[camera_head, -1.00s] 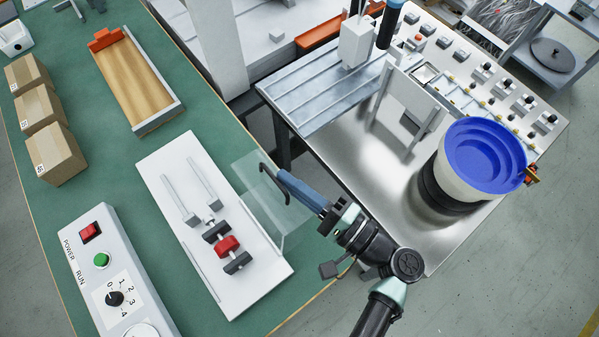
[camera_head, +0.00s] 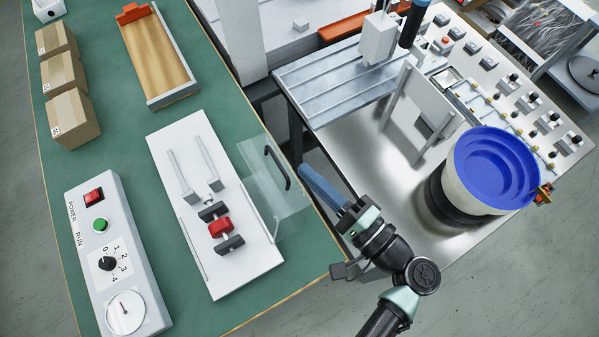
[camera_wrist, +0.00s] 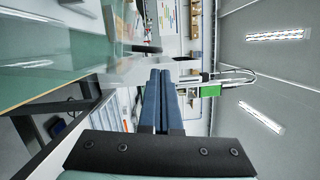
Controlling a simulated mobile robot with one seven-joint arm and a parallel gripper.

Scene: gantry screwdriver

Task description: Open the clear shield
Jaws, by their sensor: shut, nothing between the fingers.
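The clear shield (camera_head: 264,190) is a see-through panel at the right edge of a white base plate (camera_head: 168,150) on the green bench. It stands out to the right, and the red and dark parts on the plate look uncovered; its exact angle is hard to tell. Its black handle (camera_head: 278,167) is on the panel's upper part. My gripper (camera_head: 304,169), with blue fingers, is shut and empty just right of the handle, apart from it in the picture. In the wrist view the closed fingers (camera_wrist: 160,74) point ahead with nothing between them.
A control box (camera_head: 105,235) with switch, button and dial stands left of the plate. A wooden tray (camera_head: 158,55) and several cardboard boxes (camera_head: 72,118) lie farther back. A metal table with a blue bowl feeder (camera_head: 495,165) is at right, close to my arm.

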